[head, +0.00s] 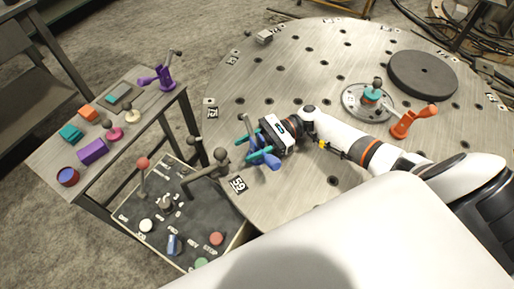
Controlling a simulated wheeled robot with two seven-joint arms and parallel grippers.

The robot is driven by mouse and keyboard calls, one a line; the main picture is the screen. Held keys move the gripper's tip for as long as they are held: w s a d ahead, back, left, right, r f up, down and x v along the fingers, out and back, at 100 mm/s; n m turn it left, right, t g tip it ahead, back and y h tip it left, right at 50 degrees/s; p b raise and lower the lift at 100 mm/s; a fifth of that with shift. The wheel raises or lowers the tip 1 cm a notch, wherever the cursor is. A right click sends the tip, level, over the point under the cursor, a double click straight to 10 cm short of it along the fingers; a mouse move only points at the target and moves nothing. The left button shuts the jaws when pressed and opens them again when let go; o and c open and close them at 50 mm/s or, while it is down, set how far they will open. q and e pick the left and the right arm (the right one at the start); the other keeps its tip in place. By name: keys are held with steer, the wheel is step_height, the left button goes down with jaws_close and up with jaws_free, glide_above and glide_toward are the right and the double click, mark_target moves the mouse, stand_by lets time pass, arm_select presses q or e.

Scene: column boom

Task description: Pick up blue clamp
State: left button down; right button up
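The blue clamp (271,161) is at the left edge of the round metal table (300,70), near the label 59. Its grey lever and knob (221,154) point left. My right gripper (254,143) comes in from the right and has its teal fingers at the clamp, overlapping it in the picture. The gripper partly hides the clamp. I cannot tell whether the fingers are closed on it or only around it. My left gripper is not in view.
An orange clamp (408,122), a dark disc (424,75) and a round plate (352,103) with a teal part are on the table. A side bench (90,120) holds a purple clamp (163,77) and coloured blocks. A control panel (160,235) with levers stands below the table edge.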

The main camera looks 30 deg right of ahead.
steer(key=c, duration=0.6)
steer(key=shift+r, duration=0.35)
steer(key=shift+c, duration=0.8)
step_height(320, 180, up, 10)
steer(key=shift+f+p, duration=0.25)
steer(key=shift+p, duration=0.25)
jaws_close()
